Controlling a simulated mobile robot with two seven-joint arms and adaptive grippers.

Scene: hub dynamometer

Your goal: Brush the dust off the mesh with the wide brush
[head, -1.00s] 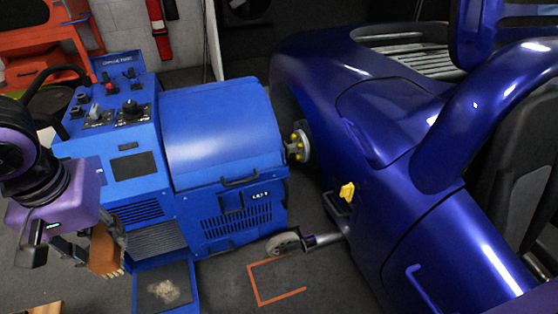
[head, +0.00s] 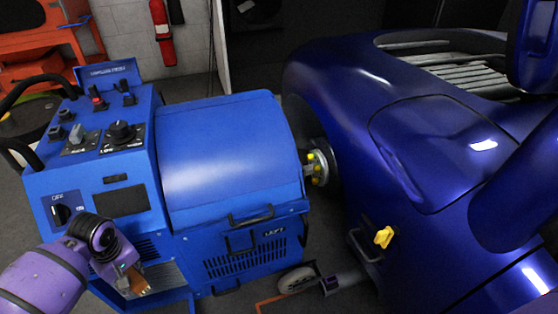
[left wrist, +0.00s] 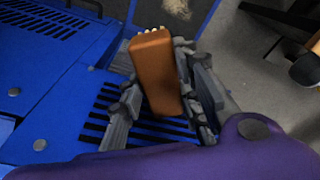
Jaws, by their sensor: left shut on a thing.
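The wide brush, an orange-brown block with pale bristle tips, is in my left gripper (head: 133,276), at the lower left of the head view. The brush (head: 138,284) is partly hidden there by the gripper. In the left wrist view the fingers of my left gripper (left wrist: 155,62) are shut on the brush (left wrist: 157,75). Beyond the bristles is a dark panel with a blue rim (left wrist: 208,14), likely the mesh, with a pale patch of dust (left wrist: 178,8) at the picture's top edge. The brush appears apart from the dust.
The blue dynamometer cabinet (head: 225,160) stands beside my left gripper, with knobs and levers on its console (head: 100,125). Its hub joins the dark blue car (head: 430,150) at the right. A yellow clip (head: 383,237) and a small wheel (head: 297,280) are low between them.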

